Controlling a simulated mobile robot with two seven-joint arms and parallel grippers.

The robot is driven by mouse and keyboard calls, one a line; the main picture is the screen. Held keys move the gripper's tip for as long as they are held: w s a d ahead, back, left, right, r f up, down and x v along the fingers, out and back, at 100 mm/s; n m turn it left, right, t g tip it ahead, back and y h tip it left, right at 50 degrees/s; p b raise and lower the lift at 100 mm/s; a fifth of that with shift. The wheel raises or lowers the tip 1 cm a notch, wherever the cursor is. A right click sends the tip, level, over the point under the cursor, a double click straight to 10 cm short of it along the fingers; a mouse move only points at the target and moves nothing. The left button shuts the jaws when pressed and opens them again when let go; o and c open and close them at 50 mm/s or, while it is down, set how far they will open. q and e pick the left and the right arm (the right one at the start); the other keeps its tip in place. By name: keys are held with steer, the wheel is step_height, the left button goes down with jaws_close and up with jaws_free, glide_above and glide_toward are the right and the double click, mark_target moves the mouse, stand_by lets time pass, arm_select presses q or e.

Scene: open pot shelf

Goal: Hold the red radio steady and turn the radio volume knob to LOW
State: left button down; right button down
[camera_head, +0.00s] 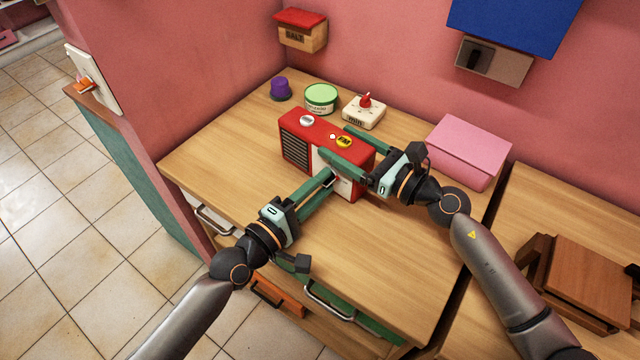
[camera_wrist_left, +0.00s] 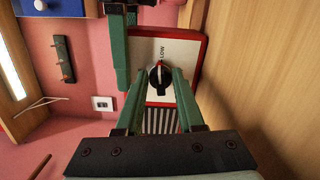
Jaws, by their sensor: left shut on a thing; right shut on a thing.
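The red radio (camera_head: 300,132) stands upright on the wooden counter, its white front panel partly hidden by my arms. My right gripper (camera_head: 338,141) is shut on the radio's top from the right, one finger behind and one in front. My left gripper (camera_head: 331,177) reaches the front panel. In the left wrist view, its green fingers are shut on the black volume knob (camera_wrist_left: 159,78), one on each side. The word LOW stands on the panel just above the knob there. A green finger of my right gripper (camera_wrist_left: 121,55) also shows there.
Behind the radio stand a purple-topped jar (camera_head: 280,90), a green-lidded tub (camera_head: 321,98) and a cream timer (camera_head: 364,112) with a red knob. A pink box (camera_head: 468,152) is at the right. The counter (camera_head: 225,150) left of the radio is clear.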

arm_select(q)
steer(key=shift+a+m, duration=0.1)
steer(key=shift+m, duration=0.8)
steer(key=c, duration=0.5)
jaws_free()
steer(key=v, duration=1.2)
arm_select(e)
jaws_free()
